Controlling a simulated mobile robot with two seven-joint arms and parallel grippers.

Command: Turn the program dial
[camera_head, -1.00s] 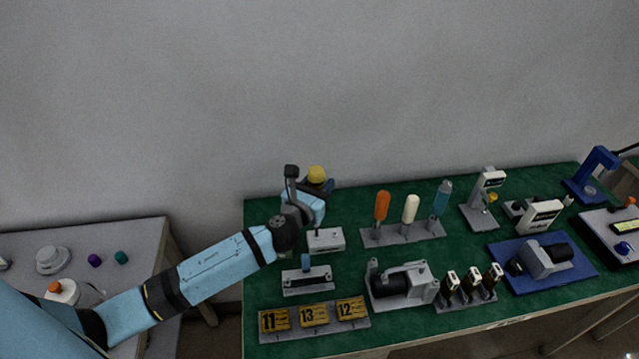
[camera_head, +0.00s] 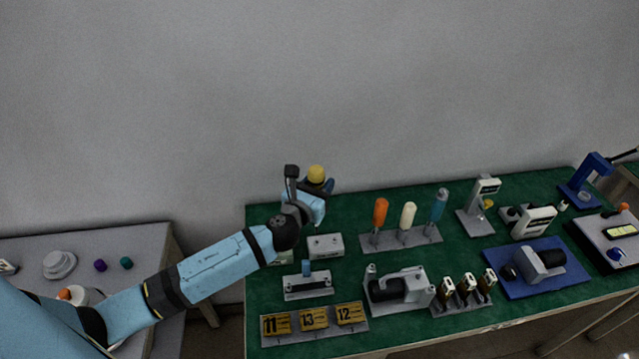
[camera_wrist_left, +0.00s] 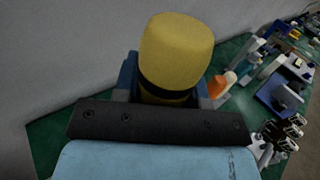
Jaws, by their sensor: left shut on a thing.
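My left gripper (camera_head: 317,187) is at the back left of the green table, shut on a yellow-topped thing (camera_head: 316,173). In the left wrist view, this thing (camera_wrist_left: 177,55) is a rounded yellow cylinder with a black band, upright between the blue fingers; its lower end is hidden. A grey console (camera_head: 602,235) at the table's right end has a lit yellow display (camera_head: 621,231), a blue knob (camera_head: 614,254) and an orange knob (camera_head: 623,207). I cannot tell which part is the program dial. The left gripper is far from this console. My right gripper is not in view.
A rack of upright tools (camera_head: 406,238), a pump-like device (camera_head: 395,289), number plates (camera_head: 313,320) and a blue-based device (camera_head: 541,267) crowd the table. A grey side table (camera_head: 30,258) stands left. The wall (camera_head: 320,80) is close behind my left gripper.

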